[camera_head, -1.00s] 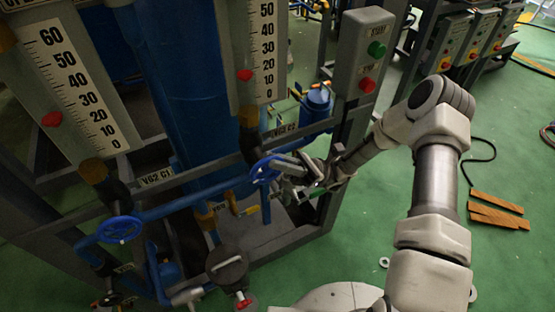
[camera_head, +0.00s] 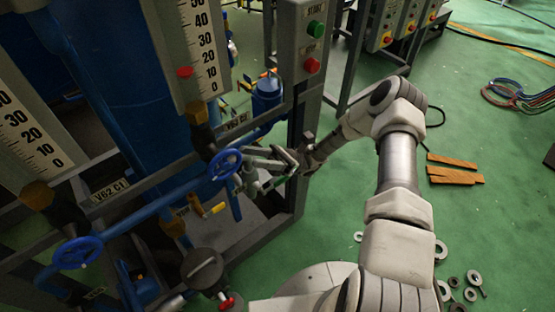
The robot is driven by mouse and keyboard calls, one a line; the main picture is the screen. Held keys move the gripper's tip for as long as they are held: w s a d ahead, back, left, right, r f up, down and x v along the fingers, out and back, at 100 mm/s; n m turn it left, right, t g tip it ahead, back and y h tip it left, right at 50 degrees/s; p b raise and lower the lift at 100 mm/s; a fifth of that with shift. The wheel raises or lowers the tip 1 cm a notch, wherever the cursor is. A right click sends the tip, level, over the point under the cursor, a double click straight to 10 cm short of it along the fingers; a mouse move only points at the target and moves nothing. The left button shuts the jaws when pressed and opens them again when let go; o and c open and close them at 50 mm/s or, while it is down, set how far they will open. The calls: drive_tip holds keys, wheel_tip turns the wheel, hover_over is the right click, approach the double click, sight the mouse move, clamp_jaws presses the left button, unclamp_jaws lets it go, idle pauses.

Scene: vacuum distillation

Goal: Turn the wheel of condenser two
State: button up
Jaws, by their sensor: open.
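The wheel of condenser two (camera_head: 224,164) is a blue handwheel on a blue pipe, near the middle of the head view. A tag that seems to read VG2 C2 (camera_head: 237,122) is above it on the frame. My gripper (camera_head: 250,167) is just right of the wheel, with its fingers pointing left at the wheel's right edge. It is open, with nothing seen between the fingers. I cannot tell whether a fingertip touches the rim. A similar blue wheel (camera_head: 78,252), near the tag VG2 C1 (camera_head: 110,190), is at the lower left.
A control box (camera_head: 300,45) with green and red buttons stands above my gripper. Grey frame bars and a dark round fitting (camera_head: 203,270) with a red-handled valve surround the wheel. Wooden strips (camera_head: 452,170) and metal rings lie on the open green floor at right.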

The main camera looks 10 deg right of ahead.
drive_tip(key=b+v, duration=0.2)
drive_tip(key=v, duration=0.8)
drive_tip(key=shift+w+d, duration=0.1)
drive_tip(key=shift+d, duration=0.1)
